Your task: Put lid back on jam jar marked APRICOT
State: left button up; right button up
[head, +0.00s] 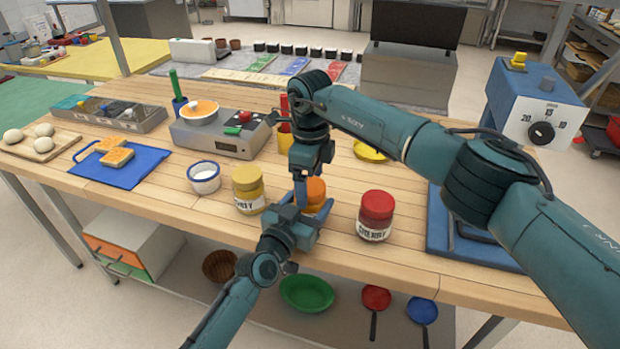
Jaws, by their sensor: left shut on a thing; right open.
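An orange-topped jar (317,188) stands near the front edge of the table, partly behind my grippers, its label hidden. My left gripper (312,212) reaches in from below and is shut at this jar; its fingertips are partly hidden. My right gripper (299,192) hangs from above just left of the jar's top. It is open, and its fingers are largely covered. I cannot tell whether the orange top is a separate lid. A yellow-topped jar (248,188) stands to the left. A red-topped jar (376,214) marked CHERRY stands to the right.
A white cup (204,178) stands left of the yellow-topped jar. A blue board (150,165) and a hotplate (212,140) lie farther left. A yellow dish (369,151) is behind the jars. A blue dial machine (535,108) stands at right. My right arm crosses above the table.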

notch_tip(320, 180, up, 12)
dwell(0.5)
pick_arm(q)
jog(key=o, duration=2)
jog(key=shift+c, duration=0.2)
jog(key=v, duration=1.3)
pick_arm(e)
jog(key=shift+f, duration=0.15)
